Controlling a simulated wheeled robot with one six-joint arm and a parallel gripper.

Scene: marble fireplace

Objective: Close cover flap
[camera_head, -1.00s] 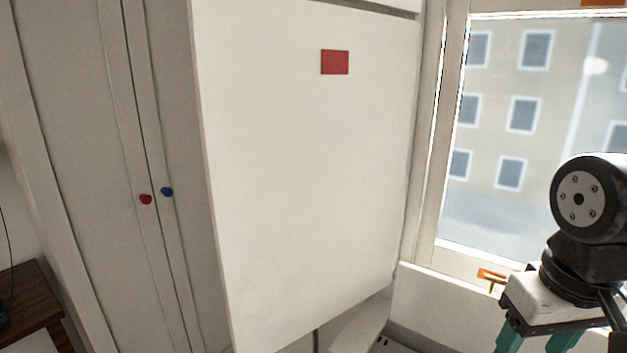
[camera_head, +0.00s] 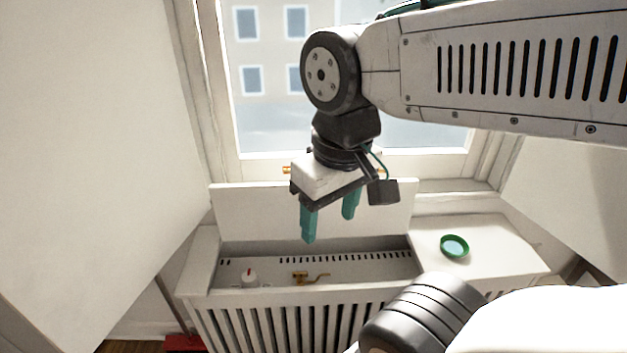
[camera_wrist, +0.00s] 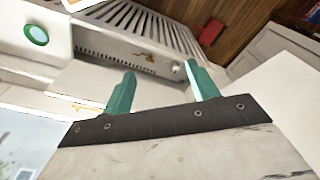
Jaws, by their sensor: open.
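The cover flap (camera_head: 250,212) is a white panel standing raised, nearly upright, behind the open recess of the radiator cover (camera_head: 205,262), below the window. In the wrist view the flap (camera_wrist: 85,82) lies between the window and the recess. My gripper (camera_head: 330,227) is open with two teal fingers pointing down. It appears in front of the flap's middle and above the recess; I cannot tell whether it touches the flap. In the wrist view its fingers (camera_wrist: 160,70) are apart with nothing held between them.
Inside the recess are a white knob with a red mark (camera_head: 249,278) and a brass valve (camera_head: 308,277). A green dish (camera_head: 454,246) sits on the closed top to the right. A large white panel (camera_head: 90,150) fills the left. A red object (camera_head: 185,344) is on the floor.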

